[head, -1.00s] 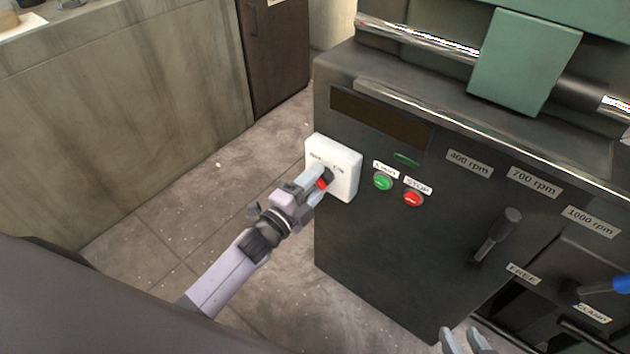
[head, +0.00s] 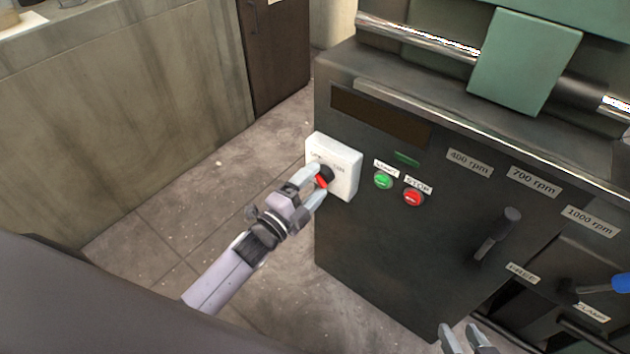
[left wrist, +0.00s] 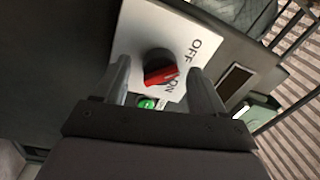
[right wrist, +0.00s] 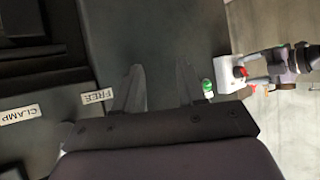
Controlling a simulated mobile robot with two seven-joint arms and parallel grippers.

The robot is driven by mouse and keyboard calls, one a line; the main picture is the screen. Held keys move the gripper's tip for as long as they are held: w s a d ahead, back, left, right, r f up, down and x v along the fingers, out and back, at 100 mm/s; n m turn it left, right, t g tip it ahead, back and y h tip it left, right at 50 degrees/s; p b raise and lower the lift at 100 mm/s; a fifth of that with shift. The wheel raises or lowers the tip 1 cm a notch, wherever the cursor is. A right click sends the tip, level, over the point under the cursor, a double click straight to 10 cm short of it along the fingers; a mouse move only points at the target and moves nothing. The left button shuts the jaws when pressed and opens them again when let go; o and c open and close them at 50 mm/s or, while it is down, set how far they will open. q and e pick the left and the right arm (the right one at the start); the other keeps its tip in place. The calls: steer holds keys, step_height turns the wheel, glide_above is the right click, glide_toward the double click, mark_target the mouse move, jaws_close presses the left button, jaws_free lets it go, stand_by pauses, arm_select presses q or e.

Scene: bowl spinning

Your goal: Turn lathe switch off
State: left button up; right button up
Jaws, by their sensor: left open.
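The lathe switch is a white box (head: 345,160) on the left front of the dark lathe, with a round black knob and a red pointer. The knob (head: 327,174) shows between the fingertips of my left gripper (head: 321,182), which is open. In the left wrist view the red pointer (left wrist: 161,75) has its right end beside the ON lettering, with OFF farther up. The fingers (left wrist: 160,85) stand on either side of the knob with gaps. My right gripper (head: 466,338) is at the bottom edge, open and empty; its spread fingers (right wrist: 158,88) also show in the right wrist view.
The green START button (head: 383,181) and red STOP button (head: 413,198) are right of the switch. A black lever (head: 497,234) and a blue-handled lever (head: 605,285) stick out farther right. The floor (head: 200,210) left of the lathe is clear.

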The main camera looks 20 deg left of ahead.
arm_select(q)
steer(key=v, duration=0.6)
steer(key=shift+p, duration=0.45)
arm_select(e)
steer(key=shift+s+d+f, duration=0.25)
steer(key=shift+d+f, duration=0.05)
steer(key=shift+d, duration=0.25)
arm_select(q)
steer(key=shift+a, duration=0.1)
